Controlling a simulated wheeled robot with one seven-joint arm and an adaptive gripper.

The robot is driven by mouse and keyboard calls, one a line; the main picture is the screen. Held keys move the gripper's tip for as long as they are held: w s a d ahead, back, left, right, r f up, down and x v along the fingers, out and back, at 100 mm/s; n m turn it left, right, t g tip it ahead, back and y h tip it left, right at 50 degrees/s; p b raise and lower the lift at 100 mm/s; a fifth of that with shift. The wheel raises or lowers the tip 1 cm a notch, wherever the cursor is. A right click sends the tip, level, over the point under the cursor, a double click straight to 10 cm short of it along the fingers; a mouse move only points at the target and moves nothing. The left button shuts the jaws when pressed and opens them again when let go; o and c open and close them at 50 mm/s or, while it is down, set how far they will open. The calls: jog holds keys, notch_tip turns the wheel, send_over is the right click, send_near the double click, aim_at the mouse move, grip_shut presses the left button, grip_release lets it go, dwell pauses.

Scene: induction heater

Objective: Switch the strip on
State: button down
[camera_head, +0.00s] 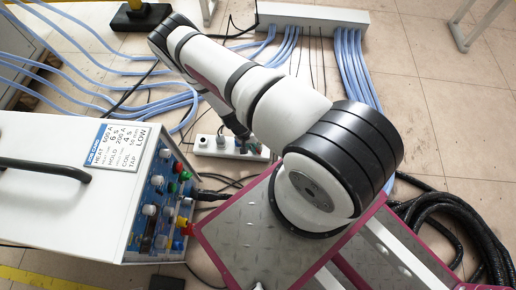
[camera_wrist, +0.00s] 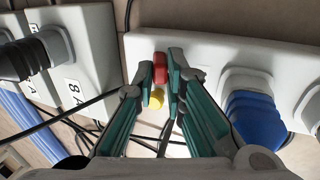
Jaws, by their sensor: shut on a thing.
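The white power strip (camera_head: 212,150) lies on the floor beyond the metal platform in the head view. It fills the upper part of the wrist view (camera_wrist: 200,52). A red switch (camera_wrist: 160,66) sits on the strip, with a small yellow round part (camera_wrist: 156,98) just below it. My gripper (camera_wrist: 161,70) has its two green-and-grey fingers on either side of the red switch and is shut on it. In the head view my gripper (camera_head: 241,142) is dark and small at the strip, partly hidden by my arm. The switch position cannot be told.
A blue plug (camera_wrist: 252,115) stands in the strip close right of my fingers. Labelled white boxes (camera_wrist: 88,55) with a dark plug stand at left. A white heater cabinet (camera_head: 60,190) with a knob panel stands left. Black cables (camera_head: 440,205) coil at right.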

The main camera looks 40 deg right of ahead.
jog(key=shift+w+a+f+g+h+b, duration=0.15)
jog(key=shift+a+g+h+b, duration=0.15)
jog(key=shift+g+h, duration=0.2)
dwell(0.4)
jog(key=c, duration=1.6)
grip_release()
jog(key=shift+d, duration=0.1)
jog(key=shift+c, duration=0.2)
